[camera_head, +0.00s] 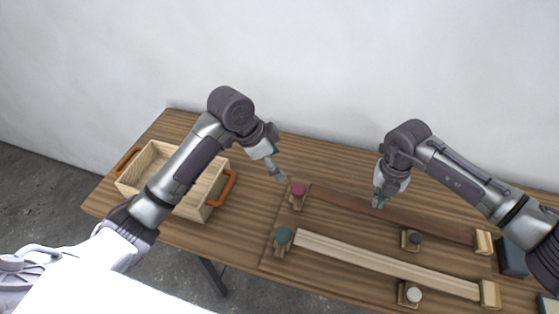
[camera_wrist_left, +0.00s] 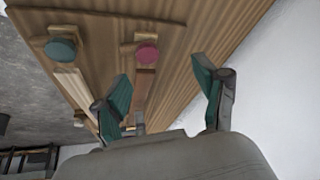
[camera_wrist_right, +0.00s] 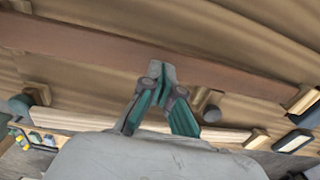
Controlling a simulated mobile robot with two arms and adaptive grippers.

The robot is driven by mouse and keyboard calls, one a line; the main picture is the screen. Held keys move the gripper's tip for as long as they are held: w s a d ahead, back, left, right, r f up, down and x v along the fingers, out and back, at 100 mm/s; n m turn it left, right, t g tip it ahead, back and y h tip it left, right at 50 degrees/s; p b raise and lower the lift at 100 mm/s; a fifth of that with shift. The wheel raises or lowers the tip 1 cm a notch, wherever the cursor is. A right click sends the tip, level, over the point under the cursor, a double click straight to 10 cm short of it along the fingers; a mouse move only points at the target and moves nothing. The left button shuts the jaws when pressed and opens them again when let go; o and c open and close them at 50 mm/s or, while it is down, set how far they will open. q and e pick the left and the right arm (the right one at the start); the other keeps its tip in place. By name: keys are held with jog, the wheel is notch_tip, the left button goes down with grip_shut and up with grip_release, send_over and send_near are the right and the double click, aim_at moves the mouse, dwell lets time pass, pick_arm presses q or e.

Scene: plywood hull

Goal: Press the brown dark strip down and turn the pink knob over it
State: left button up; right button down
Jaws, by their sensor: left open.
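The brown dark strip (camera_head: 430,225) lies along the back of the board, running right from near the pink knob (camera_head: 298,189). The knob sits on a small wooden block at the strip's left end and also shows in the left wrist view (camera_wrist_left: 147,55). My left gripper (camera_head: 282,176) is open and empty, just above and left of the pink knob. My right gripper (camera_head: 377,204) is shut, its tips at the strip's middle. In the right wrist view the tips overlap the strip (camera_wrist_right: 90,48); I cannot tell whether they touch it.
A light strip (camera_head: 380,264) lies in front, with a teal knob (camera_head: 284,235) at its left end. Dark grey (camera_head: 415,238) and white (camera_head: 413,295) knobs stand on blocks along the strips. A wooden crate (camera_head: 208,207) with orange handles stands left. A dark blue box (camera_head: 512,258) is at right.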

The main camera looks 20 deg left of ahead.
aim_at(297, 188)
pick_arm(q)
jog(key=shift+g, duration=0.5)
jog(key=x, duration=0.3)
jog(key=d+x, duration=0.1)
jog(key=x, duration=0.3)
jog(key=s+x, duration=0.1)
jog(key=x, duration=0.3)
jog(key=shift+d+r, duration=0.25)
jog(key=shift+d, duration=0.15)
jog(key=c, duration=1.2)
pick_arm(e)
jog(key=shift+f, duration=0.25)
jog(key=shift+f, duration=0.5)
jog(key=shift+f, duration=0.2)
